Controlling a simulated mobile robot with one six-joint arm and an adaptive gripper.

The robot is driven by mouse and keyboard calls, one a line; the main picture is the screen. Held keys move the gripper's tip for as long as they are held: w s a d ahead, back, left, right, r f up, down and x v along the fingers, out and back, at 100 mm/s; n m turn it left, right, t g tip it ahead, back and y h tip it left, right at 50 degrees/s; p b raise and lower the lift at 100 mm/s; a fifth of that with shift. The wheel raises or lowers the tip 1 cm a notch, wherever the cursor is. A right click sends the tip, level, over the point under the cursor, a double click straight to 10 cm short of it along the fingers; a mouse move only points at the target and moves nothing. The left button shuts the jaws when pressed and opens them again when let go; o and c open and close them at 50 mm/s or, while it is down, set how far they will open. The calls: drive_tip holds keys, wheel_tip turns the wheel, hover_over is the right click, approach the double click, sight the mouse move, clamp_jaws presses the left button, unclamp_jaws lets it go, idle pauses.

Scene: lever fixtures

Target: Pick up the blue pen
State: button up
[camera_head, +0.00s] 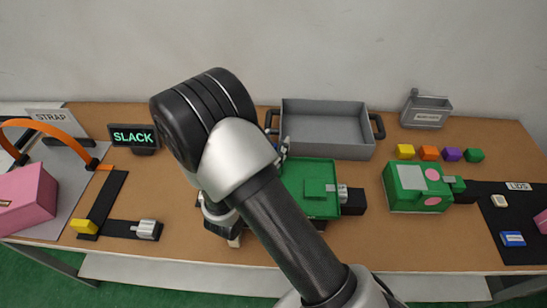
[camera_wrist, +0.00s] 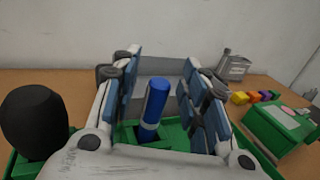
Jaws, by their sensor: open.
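The blue pen (camera_wrist: 156,104) stands nearly upright, leaning slightly, in a green holder (camera_wrist: 172,136) in the wrist view. A pale band circles its lower part. My gripper (camera_wrist: 160,66) is open, with one finger left of the pen and one right of it. The pen shows between the fingers, with visible gaps on both sides. In the head view, my arm hides the pen and most of my gripper. Part of a green tray (camera_head: 322,207) shows beside my arm there.
A grey bin (camera_head: 325,148) with black handles stands behind the green tray. A green box (camera_head: 405,203), small coloured blocks (camera_head: 429,153) and a grey holder (camera_head: 426,110) are to the right. A black knob (camera_wrist: 34,122) stands left of my gripper. A SLACK display (camera_head: 133,137) is at left.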

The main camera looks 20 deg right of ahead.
drive_tip(key=shift+c, duration=0.5)
drive_tip(key=c, duration=0.8)
